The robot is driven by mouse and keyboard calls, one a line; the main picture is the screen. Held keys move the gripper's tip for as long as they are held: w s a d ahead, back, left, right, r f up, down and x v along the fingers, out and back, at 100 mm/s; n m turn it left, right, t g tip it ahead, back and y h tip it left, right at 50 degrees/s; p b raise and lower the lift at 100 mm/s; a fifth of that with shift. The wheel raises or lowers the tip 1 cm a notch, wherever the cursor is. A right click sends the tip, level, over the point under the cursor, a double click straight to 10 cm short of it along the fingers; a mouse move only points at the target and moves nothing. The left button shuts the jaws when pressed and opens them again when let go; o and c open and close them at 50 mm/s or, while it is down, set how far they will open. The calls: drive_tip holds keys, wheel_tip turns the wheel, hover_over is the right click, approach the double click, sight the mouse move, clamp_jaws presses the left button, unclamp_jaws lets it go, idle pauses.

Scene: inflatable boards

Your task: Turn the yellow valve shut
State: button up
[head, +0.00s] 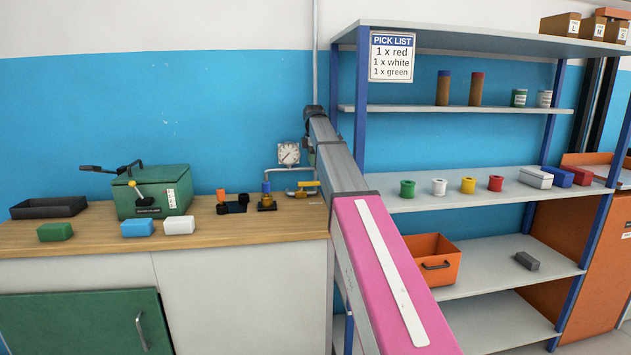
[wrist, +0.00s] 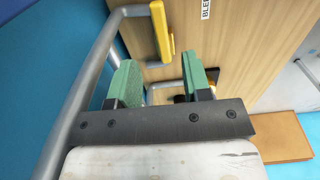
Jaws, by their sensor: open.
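The yellow valve handle (head: 307,184) shows in the head view on the wooden bench at the wall, left of my pink arm and just below the pressure gauge (head: 288,153). In the wrist view a yellow handle (wrist: 162,32) sits at the top, beside a grey pipe (wrist: 95,70). My gripper (wrist: 160,75) is open, its two green fingers apart with nothing between them. The handle lies just beyond the fingertips, and no contact shows. My gripper is not visible in the head view. The right finger partly hides small dark and orange parts behind it.
A green box (head: 150,190) with a lever, a black tray (head: 48,207) and small blocks are further left. A shelf unit (head: 450,198) stands to the right.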

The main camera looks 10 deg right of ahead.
wheel_tip(320, 180, down, 8)
drive_tip(key=shift+f, duration=0.25)
clamp_jaws()
